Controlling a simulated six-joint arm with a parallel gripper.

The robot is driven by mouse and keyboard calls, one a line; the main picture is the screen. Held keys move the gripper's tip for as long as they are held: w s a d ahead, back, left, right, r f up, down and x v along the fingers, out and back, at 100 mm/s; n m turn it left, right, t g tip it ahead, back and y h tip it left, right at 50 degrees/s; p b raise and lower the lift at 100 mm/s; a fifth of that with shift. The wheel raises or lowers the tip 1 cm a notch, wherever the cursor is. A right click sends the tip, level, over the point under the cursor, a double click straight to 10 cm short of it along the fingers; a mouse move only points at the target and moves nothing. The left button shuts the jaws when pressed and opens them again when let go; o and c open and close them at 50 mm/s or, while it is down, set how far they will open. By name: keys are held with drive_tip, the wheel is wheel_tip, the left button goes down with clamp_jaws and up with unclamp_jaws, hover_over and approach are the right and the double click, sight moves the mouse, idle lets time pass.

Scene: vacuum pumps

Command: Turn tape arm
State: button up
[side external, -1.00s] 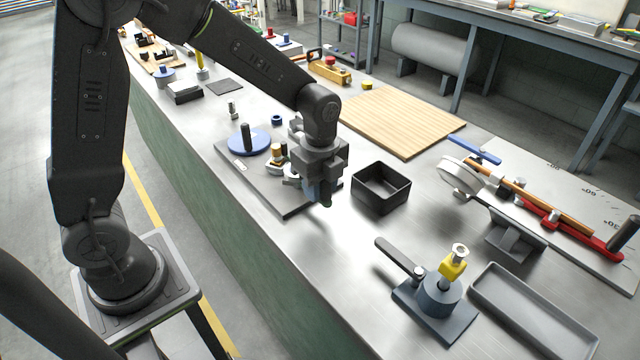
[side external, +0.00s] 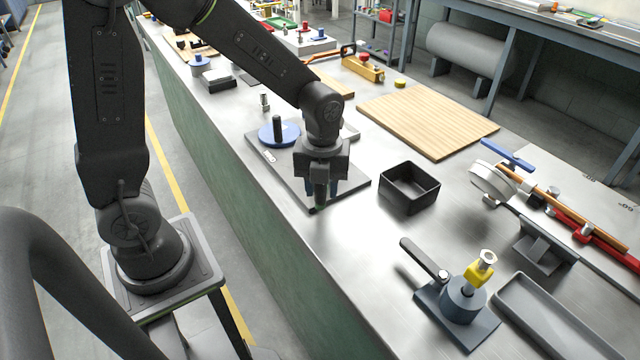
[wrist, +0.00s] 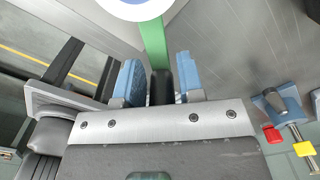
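My gripper (side external: 320,200) points down over the front corner of a grey plate (side external: 352,187). An upright black grip (wrist: 161,88) stands at the arm's near end, between my two blue fingers. Whether the fingers press on it or only stand beside it, I cannot tell.
A blue disc with a black post (side external: 279,131) stands on the plate behind my gripper. A black open box (side external: 409,188) is to the right. A lever fixture with a yellow part (side external: 462,300) stands nearer the front right. Bare metal bench lies between them.

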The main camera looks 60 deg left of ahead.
drive_tip(key=o, duration=0.3)
drive_tip(key=shift+r, duration=0.15)
drive_tip(key=shift+r, duration=0.85)
wheel_tip(320, 180, up, 6)
idle(0.7)
